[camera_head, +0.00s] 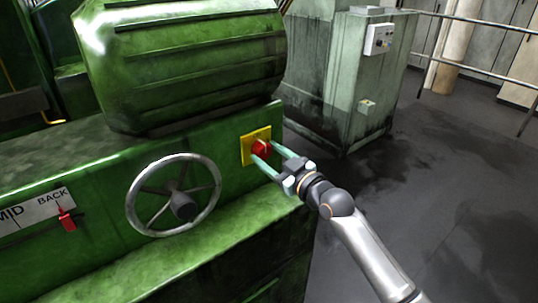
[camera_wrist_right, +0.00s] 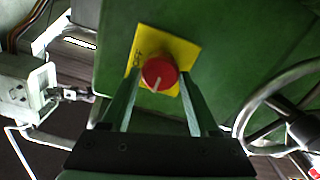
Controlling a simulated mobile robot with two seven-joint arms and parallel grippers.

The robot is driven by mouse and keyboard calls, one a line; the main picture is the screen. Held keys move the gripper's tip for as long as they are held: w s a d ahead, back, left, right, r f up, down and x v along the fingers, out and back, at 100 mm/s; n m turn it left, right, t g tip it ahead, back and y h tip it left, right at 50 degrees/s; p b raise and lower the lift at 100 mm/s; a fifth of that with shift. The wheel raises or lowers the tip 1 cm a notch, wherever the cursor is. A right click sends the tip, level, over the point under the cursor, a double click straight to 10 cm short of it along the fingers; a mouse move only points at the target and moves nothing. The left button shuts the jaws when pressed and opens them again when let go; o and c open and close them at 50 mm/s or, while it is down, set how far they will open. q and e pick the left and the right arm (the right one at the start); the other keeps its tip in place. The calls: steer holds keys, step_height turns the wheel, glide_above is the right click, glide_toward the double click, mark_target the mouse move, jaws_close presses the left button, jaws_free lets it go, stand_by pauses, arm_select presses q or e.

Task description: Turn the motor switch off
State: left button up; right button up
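The motor switch is a round red knob (camera_head: 261,148) with a pale pointer mark, on a yellow plate (camera_head: 247,150) fixed to the green machine's side. In the right wrist view the knob (camera_wrist_right: 159,73) is ahead, between the fingers, with its pale mark pointing down toward the gripper. My right gripper (camera_head: 268,154) is at the switch with its two greenish fingers apart, one on each side of the knob. In the wrist view gaps seem to show beside the knob; contact cannot be told. My left gripper is not in view.
A spoked handwheel (camera_head: 176,195) sticks out left of the switch. A red lever (camera_head: 66,219) sits by the MID/BACK label. A green ledge juts out below. A grey-green cabinet (camera_head: 345,80) stands behind; the floor (camera_head: 450,190) on the right is clear.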

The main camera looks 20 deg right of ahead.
steer(key=c, duration=0.9)
steer(key=shift+m+p, duration=0.3)
steer(key=shift+r+m+p, duration=0.15)
steer(key=shift+m+p, duration=0.55)
steer(key=shift+m, duration=0.2)
steer(key=shift+m+p, duration=0.55)
steer(key=shift+m, duration=0.35)
steer(key=m+p, duration=0.1)
steer(key=m, duration=0.2)
steer(key=shift+d+m+p, duration=0.1)
steer(key=shift+m+p, duration=0.2)
steer(key=shift+p, duration=0.05)
steer(key=m+p, duration=0.1)
steer(key=m, duration=0.4)
steer(key=shift+w, duration=0.1)
steer(key=shift+d+f+m+p, duration=0.15)
steer(key=shift+m+p, duration=0.5)
steer(key=shift+m, duration=1.85)
